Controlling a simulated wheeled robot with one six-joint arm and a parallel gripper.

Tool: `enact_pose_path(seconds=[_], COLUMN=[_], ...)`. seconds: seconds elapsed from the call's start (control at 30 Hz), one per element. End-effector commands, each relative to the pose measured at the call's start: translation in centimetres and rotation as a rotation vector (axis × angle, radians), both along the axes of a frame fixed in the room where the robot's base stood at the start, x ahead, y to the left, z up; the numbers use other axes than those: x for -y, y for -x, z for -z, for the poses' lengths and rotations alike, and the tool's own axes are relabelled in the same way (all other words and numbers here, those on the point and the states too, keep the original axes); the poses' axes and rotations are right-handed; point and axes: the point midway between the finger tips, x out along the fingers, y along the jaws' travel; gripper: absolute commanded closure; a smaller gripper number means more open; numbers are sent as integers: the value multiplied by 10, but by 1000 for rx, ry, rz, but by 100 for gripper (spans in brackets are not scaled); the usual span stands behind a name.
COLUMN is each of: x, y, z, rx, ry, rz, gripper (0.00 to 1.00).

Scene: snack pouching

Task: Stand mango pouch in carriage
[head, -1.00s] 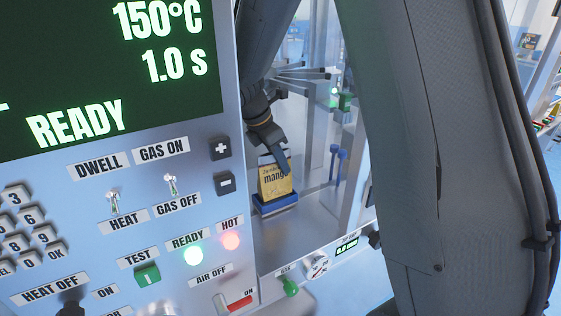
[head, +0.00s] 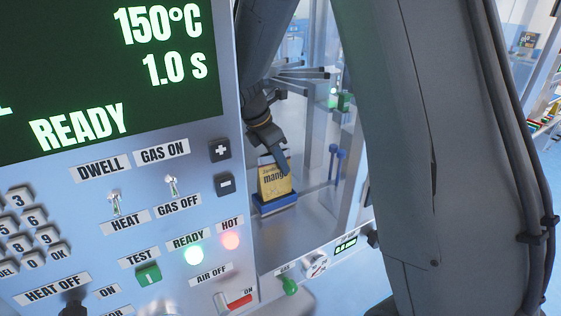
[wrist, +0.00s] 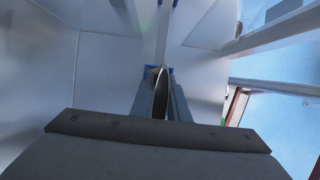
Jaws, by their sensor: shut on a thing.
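The yellow mango pouch (head: 276,182) stands upright in the head view, its printed face toward the camera. Its lower end is at the blue carriage (head: 275,204) and looks to be within it. My gripper (head: 281,160) is at the pouch's top edge, shut on it. In the wrist view, the pouch (wrist: 161,95) shows edge-on as a thin shape between the two fingers of my gripper (wrist: 161,100). Blue parts of the carriage (wrist: 147,72) show just past the fingertips. The pouch's exact seating in the carriage is hidden.
A control panel (head: 130,180) fills the left of the head view, reading 150°C, 1.0 s and READY. Blue posts (head: 337,163) stand right of the carriage. My own arm blocks the right side. The metal deck (head: 310,225) before the carriage is clear.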

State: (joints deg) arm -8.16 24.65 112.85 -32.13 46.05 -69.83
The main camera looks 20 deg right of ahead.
Motion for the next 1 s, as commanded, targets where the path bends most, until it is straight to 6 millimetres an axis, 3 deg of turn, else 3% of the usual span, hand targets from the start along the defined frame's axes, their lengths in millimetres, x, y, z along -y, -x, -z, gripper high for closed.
enact_pose_path(seconds=[1.0], x=[0], y=[0], z=[16], rx=[1], ry=[-1], rz=[0], gripper=[100])
